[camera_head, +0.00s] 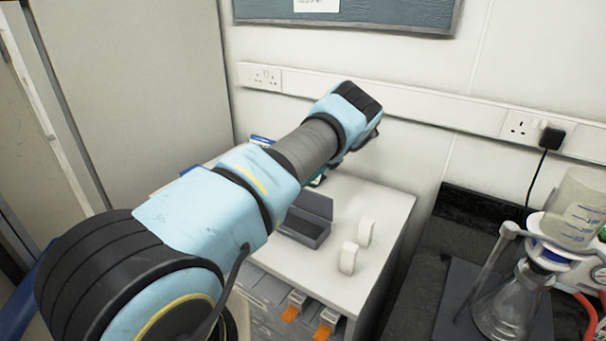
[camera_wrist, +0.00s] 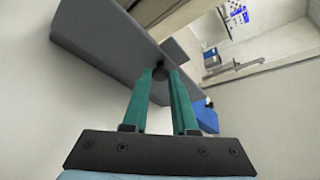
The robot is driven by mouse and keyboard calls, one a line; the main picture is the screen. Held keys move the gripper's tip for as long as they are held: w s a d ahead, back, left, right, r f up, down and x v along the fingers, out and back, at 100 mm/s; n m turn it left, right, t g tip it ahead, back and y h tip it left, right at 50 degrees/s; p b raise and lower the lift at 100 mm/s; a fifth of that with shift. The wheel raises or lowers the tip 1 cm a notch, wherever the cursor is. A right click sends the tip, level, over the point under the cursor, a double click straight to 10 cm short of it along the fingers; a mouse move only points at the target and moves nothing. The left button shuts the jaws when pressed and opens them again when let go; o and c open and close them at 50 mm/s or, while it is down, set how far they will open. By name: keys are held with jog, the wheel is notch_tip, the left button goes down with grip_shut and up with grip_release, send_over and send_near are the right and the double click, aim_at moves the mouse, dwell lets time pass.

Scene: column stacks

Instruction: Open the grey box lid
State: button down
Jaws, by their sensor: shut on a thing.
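The grey box (camera_head: 318,240) sits on the white cabinet top, partly hidden behind my arm. Its dark inside shows, and its grey lid (camera_head: 314,205) stands raised at the back. In the wrist view the grey lid (camera_wrist: 100,40) fills the upper left as a slanted panel. My gripper (camera_wrist: 160,74) has its two green fingers closed on a small dark knob (camera_wrist: 159,73) at the lid's edge. In the head view my arm mostly hides the gripper; only a bit of teal finger shows beside the lid.
Two small white upright objects (camera_head: 348,257) (camera_head: 365,232) stand right of the box on the white cabinet top (camera_head: 385,205). A flask (camera_head: 508,300) and stand are on the dark bench at right. A wall with sockets (camera_head: 266,77) is behind.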

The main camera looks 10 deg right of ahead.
dwell(0.4)
jog(key=c, duration=0.7)
grip_release()
jog(key=shift+a+b, duration=0.1)
jog(key=shift+b, duration=0.4)
